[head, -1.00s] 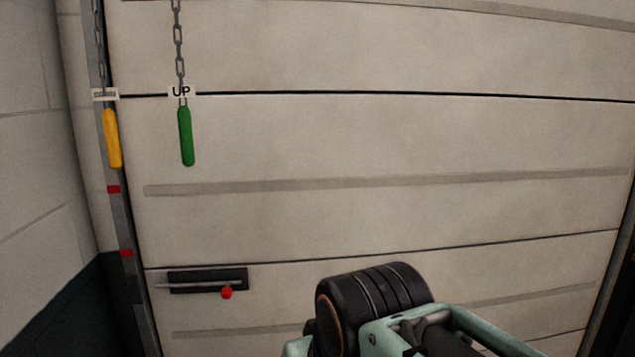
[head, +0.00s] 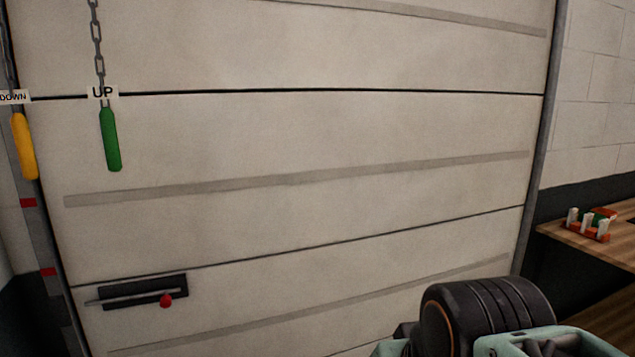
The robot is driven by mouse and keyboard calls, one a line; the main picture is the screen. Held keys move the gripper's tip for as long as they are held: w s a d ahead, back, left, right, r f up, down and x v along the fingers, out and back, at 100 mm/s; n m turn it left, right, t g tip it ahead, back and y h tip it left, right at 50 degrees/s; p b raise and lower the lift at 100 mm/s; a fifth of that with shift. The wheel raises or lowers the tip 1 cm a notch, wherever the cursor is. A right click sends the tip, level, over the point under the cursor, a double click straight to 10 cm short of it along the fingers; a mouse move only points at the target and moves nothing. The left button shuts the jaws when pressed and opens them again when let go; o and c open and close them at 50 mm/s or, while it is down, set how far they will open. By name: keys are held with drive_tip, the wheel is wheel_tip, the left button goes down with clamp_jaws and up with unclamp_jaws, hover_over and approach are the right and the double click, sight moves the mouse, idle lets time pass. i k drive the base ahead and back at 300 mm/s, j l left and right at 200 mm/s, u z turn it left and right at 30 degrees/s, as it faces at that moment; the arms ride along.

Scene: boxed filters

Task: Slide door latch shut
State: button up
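The door latch (head: 143,290) is a dark plate with a thin grey bolt rod, low on the left of the large pale panelled door (head: 300,140). A red knob (head: 166,300) sits on the rod toward the plate's right end. The rod's left end sticks out past the plate toward the door's left edge, a short way from the frame. My arm shows at the bottom right, well to the right of the latch. My gripper's fingers are out of the picture.
A green UP handle (head: 110,140) and a yellow DOWN handle (head: 24,146) hang on chains at the upper left. At the right a wooden bench (head: 590,240) holds a small orange rack (head: 590,229) with white items. The door face before the latch is clear.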

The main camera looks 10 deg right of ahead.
sight(165, 302)
drive_tip(key=k+l, duration=0.25)
drive_tip(key=k, duration=0.2)
drive_tip(key=k+l, duration=0.25)
drive_tip(key=k, duration=0.2)
drive_tip(key=i+j+u, duration=0.2)
drive_tip(key=i, duration=0.25)
drive_tip(key=i+j+u, duration=0.1)
drive_tip(key=i+u, duration=0.15)
drive_tip(key=i, duration=0.2)
drive_tip(key=i+j+u, duration=0.1)
drive_tip(key=i+j, duration=0.15)
drive_tip(key=i, duration=0.2)
drive_tip(key=k+l, duration=0.15)
